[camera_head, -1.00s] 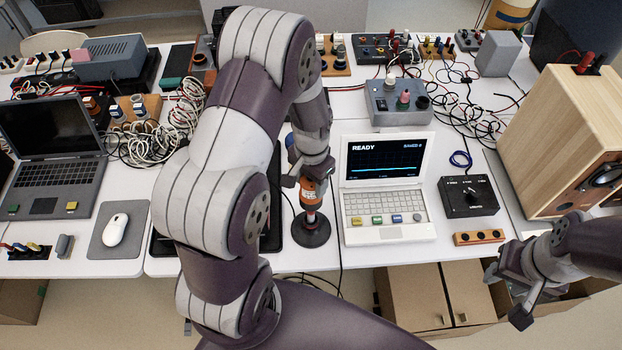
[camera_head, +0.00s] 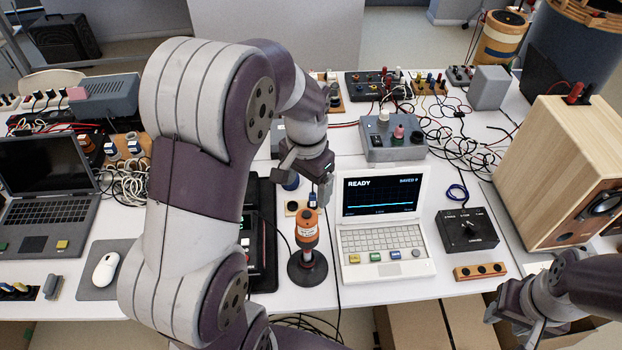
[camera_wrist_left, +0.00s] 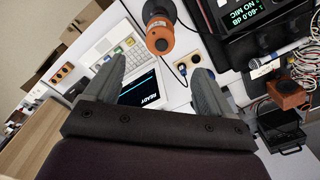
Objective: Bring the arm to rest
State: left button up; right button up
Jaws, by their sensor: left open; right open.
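My left arm comes in from the left in the head view. Its gripper (camera_head: 312,190) hangs above the table, behind the orange cylindrical device and left of the white laptop's screen. In the left wrist view the left gripper's two fingers (camera_wrist_left: 158,90) are spread, with nothing between them. The orange device (camera_head: 307,228) stands upright on a round black base, apart from the fingers; its orange top also shows in the wrist view (camera_wrist_left: 160,40). My right gripper (camera_head: 515,312) is at the lower right, over the table's front edge; it is open and holds nothing visible.
A white laptop (camera_head: 384,238) reading READY stands right of the orange device. A black knob box (camera_head: 468,232), an orange socket strip (camera_head: 480,271) and a wooden speaker (camera_head: 550,165) are further right. Cables and a grey box (camera_head: 392,140) fill the back. A mouse (camera_head: 105,270) lies left.

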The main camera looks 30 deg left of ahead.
pick_arm(q)
jog(key=shift+r, duration=0.25)
jog(key=s+d+f+n+t, duration=0.1)
jog(key=s+d+f+n, duration=0.1)
jog(key=s+d, duration=0.3)
jog(key=s, duration=0.4)
jog(key=shift+d+f, duration=0.15)
jog(key=shift+f, duration=0.15)
jog(key=shift+w, duration=0.1)
dwell(0.5)
